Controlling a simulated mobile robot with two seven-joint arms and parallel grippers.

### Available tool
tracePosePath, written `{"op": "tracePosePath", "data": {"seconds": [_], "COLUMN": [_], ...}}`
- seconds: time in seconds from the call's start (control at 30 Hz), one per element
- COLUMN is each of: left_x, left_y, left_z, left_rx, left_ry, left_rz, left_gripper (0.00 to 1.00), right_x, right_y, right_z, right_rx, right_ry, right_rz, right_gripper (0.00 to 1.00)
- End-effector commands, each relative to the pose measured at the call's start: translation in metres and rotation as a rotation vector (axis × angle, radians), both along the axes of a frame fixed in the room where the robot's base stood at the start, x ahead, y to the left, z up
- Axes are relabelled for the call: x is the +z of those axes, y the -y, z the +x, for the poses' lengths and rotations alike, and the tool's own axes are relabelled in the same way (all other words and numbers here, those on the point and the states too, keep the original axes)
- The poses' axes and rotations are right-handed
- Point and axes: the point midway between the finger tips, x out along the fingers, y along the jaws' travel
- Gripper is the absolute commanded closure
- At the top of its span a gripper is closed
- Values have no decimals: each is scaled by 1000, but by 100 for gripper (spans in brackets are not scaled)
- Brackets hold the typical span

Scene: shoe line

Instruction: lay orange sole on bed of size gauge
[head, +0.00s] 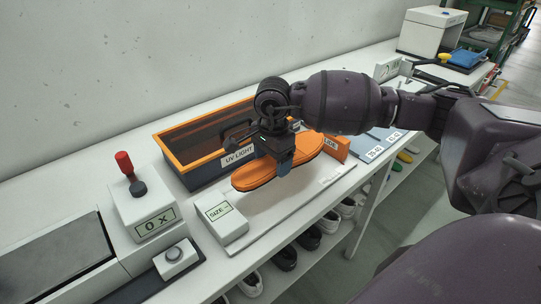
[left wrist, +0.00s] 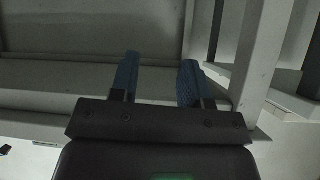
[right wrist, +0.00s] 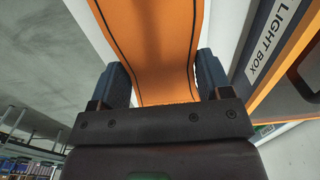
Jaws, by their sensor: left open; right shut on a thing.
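The orange sole (head: 309,148) is held in my right gripper (head: 283,167), low over the white bed of the size gauge (head: 275,217). A shadow below it suggests that it is a little above the bed, but I cannot tell the gap exactly. In the right wrist view the sole (right wrist: 155,45) runs between the two blue fingers of the right gripper (right wrist: 166,82). The gauge has a box marked SIZE (head: 221,219) at its left end and an orange slide (head: 336,148) at its right end. My left gripper (left wrist: 158,82) is open and empty in the left wrist view.
The UV light box (head: 205,142), with an orange rim, stands right behind the gauge. A white box with a red-knobbed lever (head: 143,208) and a button box (head: 176,258) stand left. Shoes (head: 309,238) sit on the shelf below. A blue panel (head: 378,140) lies right.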

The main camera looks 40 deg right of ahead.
Motion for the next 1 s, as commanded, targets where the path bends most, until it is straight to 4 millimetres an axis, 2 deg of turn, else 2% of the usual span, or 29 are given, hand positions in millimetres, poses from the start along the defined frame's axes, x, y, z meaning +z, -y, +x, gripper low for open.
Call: {"op": "tracePosePath", "data": {"seconds": [0.17,0.47,0.8,1.0], "left_x": [-6,-6,-21,-18], "left_y": [0,3,3,5], "left_z": [-1,5,3,9], "left_rx": [-1,-6,-8,-13], "left_ry": [-7,6,-16,-4], "left_rz": [1,-1,-1,-2], "left_gripper": [57,57,57,57], "right_x": [-16,-40,-68,-77], "right_y": [0,0,0,0], "right_z": [0,0,0,0], "right_rx": [0,0,0,0], "right_ry": [-3,-3,-3,-1], "right_rz": [1,1,1,0], "right_gripper": [59,59,59,59]}}
